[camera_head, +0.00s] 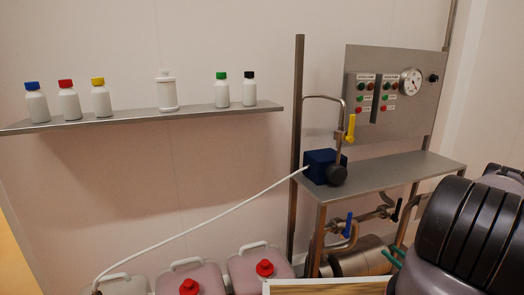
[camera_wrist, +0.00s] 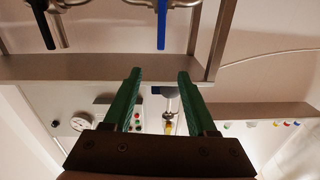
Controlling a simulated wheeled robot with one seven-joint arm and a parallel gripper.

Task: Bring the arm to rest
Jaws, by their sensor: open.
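My gripper (camera_wrist: 160,76) shows in the wrist view with its two green fingers apart and nothing between them. The wrist picture is upside down. Its fingers point toward the steel shelf of the hopper stand (camera_wrist: 90,68), and a valve with a blue handle (camera_wrist: 162,25) hangs beyond the tips. In the head view my dark arm fills the lower right, and small green tips (camera_head: 392,257) show at its left edge, near the pipes under the stand. I cannot tell the exact gap to the pipes.
The steel stand (camera_head: 390,180) carries a blue box (camera_head: 318,165) and a gauge panel (camera_head: 394,95). A black valve handle (camera_head: 395,211) and a blue one (camera_head: 348,226) sit below. A wall shelf (camera_head: 140,117) holds several bottles. Pink canisters (camera_head: 195,277) stand below a white hose (camera_head: 205,213).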

